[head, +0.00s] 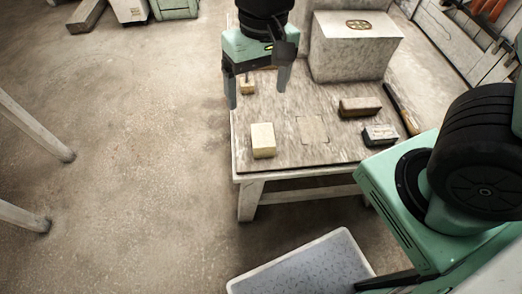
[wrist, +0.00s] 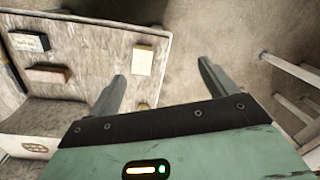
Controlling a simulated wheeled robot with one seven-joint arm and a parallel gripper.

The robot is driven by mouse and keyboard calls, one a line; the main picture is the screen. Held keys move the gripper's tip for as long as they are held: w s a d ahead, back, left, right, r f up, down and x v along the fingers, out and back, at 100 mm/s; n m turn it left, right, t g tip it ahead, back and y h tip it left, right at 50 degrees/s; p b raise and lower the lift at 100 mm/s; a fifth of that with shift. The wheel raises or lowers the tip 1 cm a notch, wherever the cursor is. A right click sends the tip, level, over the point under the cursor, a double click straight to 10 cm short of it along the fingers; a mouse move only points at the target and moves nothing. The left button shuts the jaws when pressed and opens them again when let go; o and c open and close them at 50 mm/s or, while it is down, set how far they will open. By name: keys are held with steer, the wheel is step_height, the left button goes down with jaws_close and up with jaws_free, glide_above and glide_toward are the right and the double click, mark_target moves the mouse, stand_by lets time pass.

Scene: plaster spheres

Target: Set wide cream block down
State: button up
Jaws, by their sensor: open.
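The wide cream block (head: 263,140) stands on the front left part of the wooden table (head: 285,164), close to its left edge. My gripper (head: 258,97) is open and empty above the table's left side, farther back than the block. In the wrist view the cream block (wrist: 142,60) lies ahead of my open fingers (wrist: 162,70), nearer the left finger and apart from both. A smaller tan block (head: 247,86) sits between the fingers in the head view, and shows near the palm in the wrist view (wrist: 143,105).
A pale square patch (head: 313,129) lies right of the cream block. A brown block (head: 360,107), a dark-sided block (head: 380,135) and a dark bar (head: 402,109) are at the right. A large pale box (head: 348,54) stands behind. A white tray (head: 302,266) lies in front of the table.

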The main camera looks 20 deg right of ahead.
mark_target(263, 134)
steer(key=w+d+f+m+h+b, duration=0.1)
steer(key=w+d+f+m+b, duration=0.2)
steer(key=f, duration=0.4)
steer(key=w+d+f+m+b, duration=0.2)
steer(key=w+f+b, duration=0.2)
steer(key=w+f, duration=0.25)
steer(key=f+b, duration=0.1)
steer(key=f, duration=0.2)
steer(key=f+b, duration=0.1)
steer(key=f, duration=0.3)
steer(key=f+b, duration=0.1)
steer(key=f, duration=0.2)
steer(key=shift+s+d+f+b, duration=0.15)
steer(key=shift+s+f+b, duration=0.15)
steer(key=shift+s+f, duration=0.1)
steer(key=shift+s+f+b, duration=0.1)
steer(key=shift+f+b, duration=1)
steer(key=shift+f, duration=1.9)
steer(key=shift+r, duration=0.15)
steer(key=c, duration=1.7)
